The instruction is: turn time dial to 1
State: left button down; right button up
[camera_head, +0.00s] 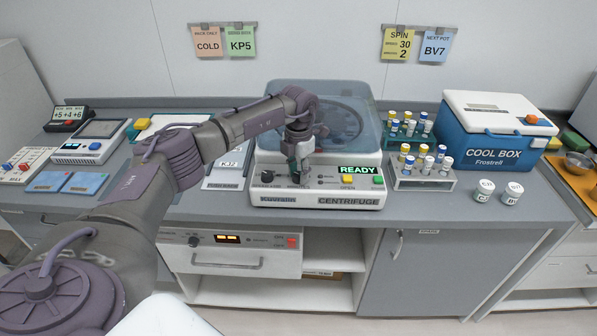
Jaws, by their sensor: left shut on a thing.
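The centrifuge (278,198) stands on the bench in the middle, with its lid down and a green READY display (356,169). A black dial (267,177) sits free at the left of its front panel. My left gripper (300,178) points down at the panel just right of that dial. It is shut on a second knob there, which I take to be the time dial; the fingers hide it, and its setting cannot be read. My right gripper is not in view.
Yellow and green buttons (347,179) sit right of the gripper on the panel. Tube racks (423,184) and two white-lidded jars (484,190) stand to the right, by the cool box (490,148). A SPIN card (397,44) on the wall shows 30 and 2.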

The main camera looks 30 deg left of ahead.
aim_at(298, 174)
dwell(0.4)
pick_arm(q)
jog(key=c, duration=0.8)
grip_release()
jog(key=shift+o, duration=0.2)
notch_tip(298, 174, up, 12)
